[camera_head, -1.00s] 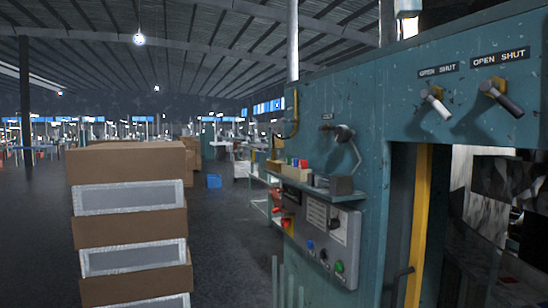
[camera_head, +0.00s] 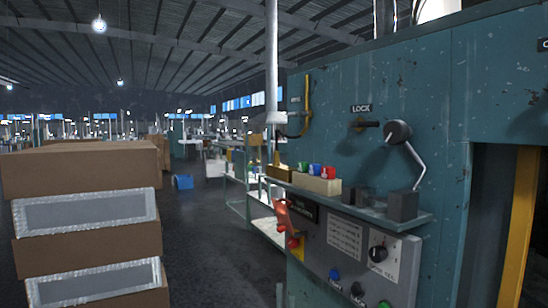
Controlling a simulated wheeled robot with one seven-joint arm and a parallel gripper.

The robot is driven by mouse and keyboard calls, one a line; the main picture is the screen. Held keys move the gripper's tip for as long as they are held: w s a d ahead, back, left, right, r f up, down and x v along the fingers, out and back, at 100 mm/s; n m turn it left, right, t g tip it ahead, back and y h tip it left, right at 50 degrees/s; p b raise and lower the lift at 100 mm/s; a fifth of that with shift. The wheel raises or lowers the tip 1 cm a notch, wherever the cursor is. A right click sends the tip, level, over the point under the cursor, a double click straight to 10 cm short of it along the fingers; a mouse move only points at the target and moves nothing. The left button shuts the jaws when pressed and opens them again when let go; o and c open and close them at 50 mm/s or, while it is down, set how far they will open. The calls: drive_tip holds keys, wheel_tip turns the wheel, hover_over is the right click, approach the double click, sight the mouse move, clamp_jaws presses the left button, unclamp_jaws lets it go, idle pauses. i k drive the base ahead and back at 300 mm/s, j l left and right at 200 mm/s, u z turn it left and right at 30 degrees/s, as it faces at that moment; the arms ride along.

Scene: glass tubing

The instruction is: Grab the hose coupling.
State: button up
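No part is clearly recognisable as the hose coupling. A bent yellow hose or pipe (camera_head: 307,106) runs down the left part of the teal machine's front, with a dark fitting at its lower end. A small brass-coloured piece (camera_head: 276,156) stands at the left end of the machine's shelf. A red part (camera_head: 283,217) hangs below that end. I cannot tell which of these, if any, is the coupling. My gripper is not in view.
The teal machine (camera_head: 440,105) fills the right side. Its shelf (camera_head: 385,213) holds a block with coloured caps (camera_head: 318,181) and dark blocks. A control panel (camera_head: 345,250) sits below. Stacked brown boxes (camera_head: 85,170) stand at left. Dark floor (camera_head: 200,240) between is clear.

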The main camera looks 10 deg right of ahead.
sight(276, 154)
drive_tip(key=i+j+z, duration=0.15)
drive_tip(key=i+j, duration=0.35)
drive_tip(key=i+j+z, duration=0.1)
drive_tip(key=i+j, duration=0.5)
drive_tip(key=i+j+z, duration=0.15)
drive_tip(key=i+j, duration=0.45)
drive_tip(key=i+j+z, duration=0.15)
drive_tip(key=i+j, duration=0.35)
drive_tip(key=j, duration=0.2)
